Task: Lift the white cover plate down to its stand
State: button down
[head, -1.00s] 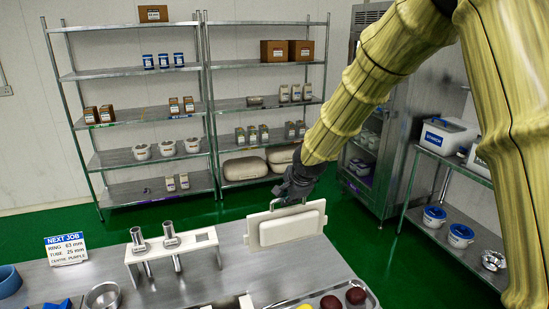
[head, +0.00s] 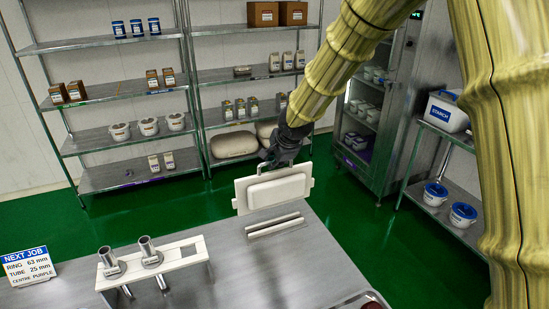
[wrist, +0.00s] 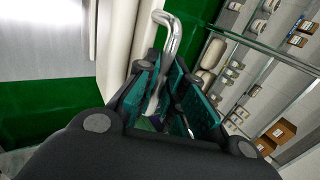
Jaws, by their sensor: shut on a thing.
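The white cover plate (head: 278,189) is upright, with a raised panel on its face and a metal handle on top. My gripper (head: 270,158) is shut on that handle. In the wrist view, the fingers (wrist: 165,95) close around the bent metal handle (wrist: 168,40), and the pale plate (wrist: 113,45) shows beside it. A low pale slotted block (head: 275,226), which looks like the stand, lies on the steel table near its far edge. In the head view, the plate appears just behind and above it. I cannot tell how high the plate hangs.
On the steel table (head: 240,265), a white holder (head: 185,262) carries two metal tubes at the left, near the NEXT JOB sign (head: 30,266). The table between holder and block is clear. Shelves (head: 120,92) and a steel cabinet (head: 370,120) stand behind, across green floor.

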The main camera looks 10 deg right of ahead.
aim_at(275, 178)
jog(key=shift+f+b, duration=1.75)
jog(key=shift+f, duration=0.6)
jog(key=shift+r, duration=0.15)
jog(key=shift+s, duration=0.1)
jog(key=shift+s, duration=0.1)
jog(key=shift+r, duration=0.15)
jog(key=shift+f+b, duration=0.65)
jog(key=shift+f, duration=0.6)
